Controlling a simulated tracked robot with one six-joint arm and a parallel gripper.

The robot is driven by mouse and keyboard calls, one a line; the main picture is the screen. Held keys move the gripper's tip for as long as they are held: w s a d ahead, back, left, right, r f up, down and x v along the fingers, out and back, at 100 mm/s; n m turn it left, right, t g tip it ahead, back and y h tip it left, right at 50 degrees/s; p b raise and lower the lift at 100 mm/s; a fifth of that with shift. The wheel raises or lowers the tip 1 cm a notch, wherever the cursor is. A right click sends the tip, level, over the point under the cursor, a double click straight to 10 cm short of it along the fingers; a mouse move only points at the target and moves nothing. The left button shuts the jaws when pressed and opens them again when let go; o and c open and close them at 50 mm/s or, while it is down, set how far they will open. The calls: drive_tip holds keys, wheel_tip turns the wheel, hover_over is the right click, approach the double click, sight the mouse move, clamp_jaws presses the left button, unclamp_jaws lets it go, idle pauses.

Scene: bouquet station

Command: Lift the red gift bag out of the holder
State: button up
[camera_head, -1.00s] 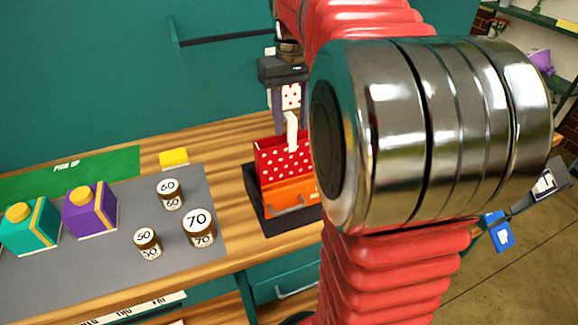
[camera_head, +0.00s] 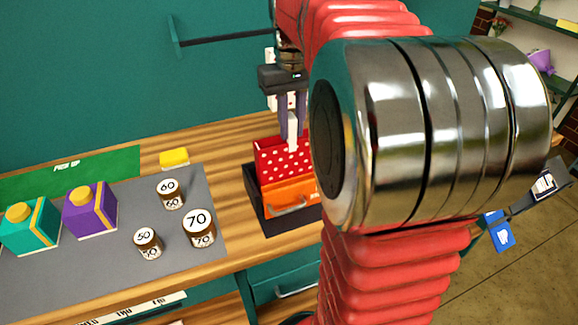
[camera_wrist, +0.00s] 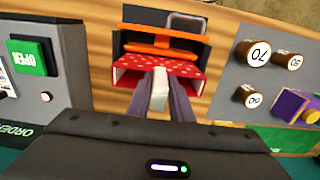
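The red gift bag (camera_head: 270,153) with white dots stands in the back of a dark holder (camera_head: 256,205), behind an orange bag (camera_head: 290,196). A white upright tab (camera_head: 293,133) rises from its top. My gripper (camera_head: 293,117) points straight down over the bag, with its two grey fingers on either side of the tab. In the wrist view, the fingers (camera_wrist: 161,82) lie close against both sides of the white tab (camera_wrist: 160,98), and the red bag (camera_wrist: 130,75) is around it. The bag still sits in the holder. My arm hides the holder's right side.
Brown numbered weights (camera_head: 199,228), a purple box (camera_head: 90,210) and a teal box (camera_head: 28,226) stand on a grey mat left of the holder. A yellow block (camera_head: 174,158) lies behind. A wall bar (camera_head: 225,39) is at the back. A green OPEN sign shows in the wrist view (camera_wrist: 27,58).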

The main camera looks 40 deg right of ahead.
clamp_jaws()
idle(0.3)
wheel_tip(320, 180, up, 10)
drive_tip(key=shift+r, duration=0.1)
idle(0.5)
idle(0.4)
